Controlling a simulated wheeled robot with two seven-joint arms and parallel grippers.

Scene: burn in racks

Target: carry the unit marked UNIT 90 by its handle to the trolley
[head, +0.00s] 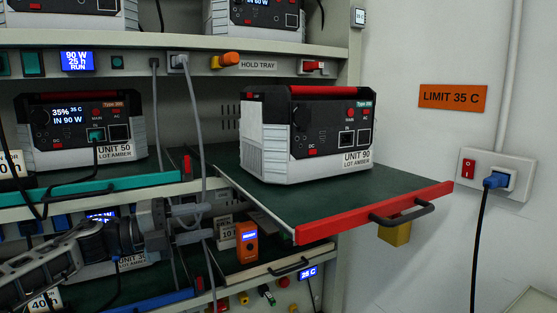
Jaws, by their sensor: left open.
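The unit marked UNIT 90 (277,139) is a white and black box with a red handle along its top. It stands upright on a pulled-out green tray (390,187) with a red front edge. Its screen is dark, and no cable shows in its front. My left gripper (208,222) comes in from the lower left. It is open and empty, in front of the rack, lower than the unit and to its left, apart from it. My right gripper is not in view. No trolley shows.
UNIT 50 (72,164) sits on the shelf at left with a cable plugged in. Grey cables (190,118) hang in front of the rack near my left gripper. The upper shelf (270,44) overhangs the tray's rear. A wall socket (497,172) with a blue plug is at right.

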